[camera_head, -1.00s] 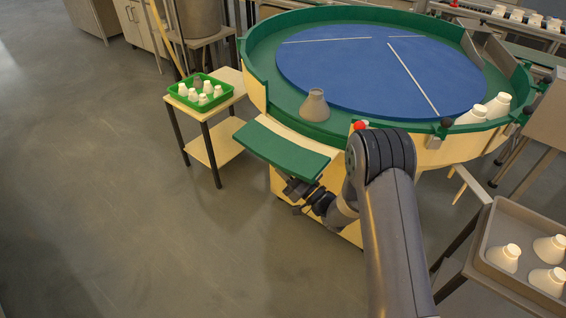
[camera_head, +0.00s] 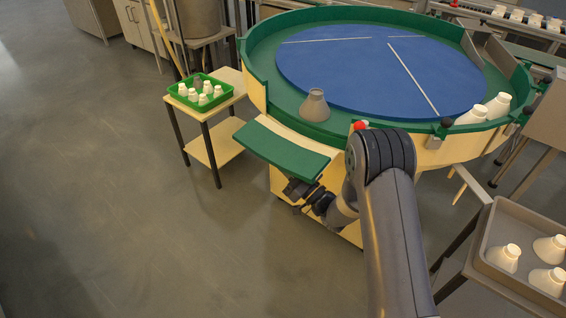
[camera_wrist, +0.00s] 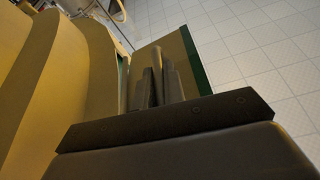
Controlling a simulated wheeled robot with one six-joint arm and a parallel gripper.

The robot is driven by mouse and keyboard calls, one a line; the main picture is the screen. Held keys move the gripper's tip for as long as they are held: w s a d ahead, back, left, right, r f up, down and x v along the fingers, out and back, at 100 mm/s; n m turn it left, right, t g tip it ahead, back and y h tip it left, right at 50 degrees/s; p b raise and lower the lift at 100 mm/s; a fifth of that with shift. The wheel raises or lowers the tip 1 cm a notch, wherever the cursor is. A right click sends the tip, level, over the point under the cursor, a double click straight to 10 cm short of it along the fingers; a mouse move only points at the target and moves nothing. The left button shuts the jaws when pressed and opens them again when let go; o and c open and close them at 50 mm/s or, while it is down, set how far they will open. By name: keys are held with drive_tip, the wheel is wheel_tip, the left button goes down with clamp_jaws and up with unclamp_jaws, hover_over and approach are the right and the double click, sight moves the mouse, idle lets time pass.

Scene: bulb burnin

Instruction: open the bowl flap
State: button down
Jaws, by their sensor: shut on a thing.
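The bowl flap (camera_head: 280,146) is a green-faced panel at the front left of the big round bowl (camera_head: 255,62). It is folded outward from a gap in the bowl's wall, green face up, sloping slightly down. My gripper (camera_head: 300,187) is at the flap's outer edge, below its front corner, and is shut on the flap. In the wrist view the fingers (camera_wrist: 160,82) lie against the flap's tan side (camera_wrist: 163,47), with a green strip along its right edge. The exact grip point is partly hidden.
A grey cone-shaped piece (camera_head: 314,105) stands in the bowl near the gap. A small table with a green tray (camera_head: 176,97) of white pieces stands left of the flap. A grey tray (camera_head: 500,283) is at right. The floor at left is clear.

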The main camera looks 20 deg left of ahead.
drive_tip(key=shift+s+a+r+m+t+b, duration=0.1)
drive_tip(key=shift+s+r+m+t+b, duration=0.1)
drive_tip(key=shift+m, duration=0.25)
drive_tip(key=shift+s+r+m+t+b, duration=0.1)
drive_tip(key=shift+r+m+t+b, duration=0.1)
drive_tip(key=shift+m, duration=0.25)
drive_tip(key=shift+r+m+t+h, duration=0.3)
drive_tip(key=shift+r+m+h, duration=0.15)
drive_tip(key=shift+m, duration=0.45)
drive_tip(key=c, duration=1.5)
unclamp_jaws()
drive_tip(key=v, duration=1.1)
drive_tip(key=shift+a, duration=0.1)
